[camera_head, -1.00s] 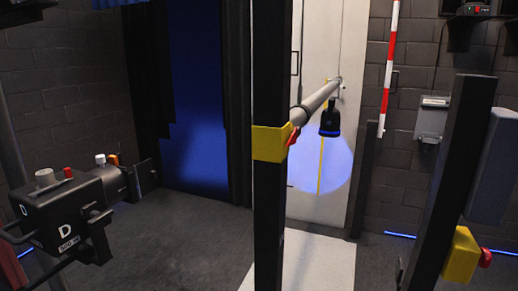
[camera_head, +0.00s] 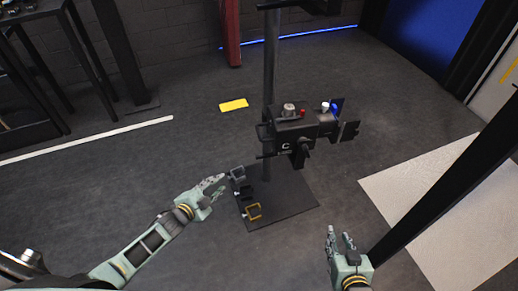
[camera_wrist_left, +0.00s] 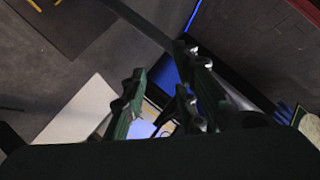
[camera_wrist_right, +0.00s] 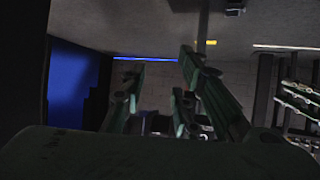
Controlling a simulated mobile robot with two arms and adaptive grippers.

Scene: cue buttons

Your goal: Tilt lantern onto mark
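A black lantern marked C (camera_head: 292,135) sits on a dark pole in the head view, with a grey knob, a red button and a white knob on top. Its flaps are at its right end, beside a small blue glow. My left gripper (camera_head: 217,184) is open and empty, below and left of the lantern, close to small dark parts over the stand's base plate (camera_head: 290,203). My right gripper (camera_head: 341,238) is open and empty, lower right of the lantern and apart from it. Both show open fingers in the left wrist view (camera_wrist_left: 165,85) and right wrist view (camera_wrist_right: 160,70).
A yellow patch (camera_head: 233,105) lies on the floor behind the stand. A dark post (camera_head: 440,190) rises at the right over a white floor panel (camera_head: 465,225). Open floor lies to the left.

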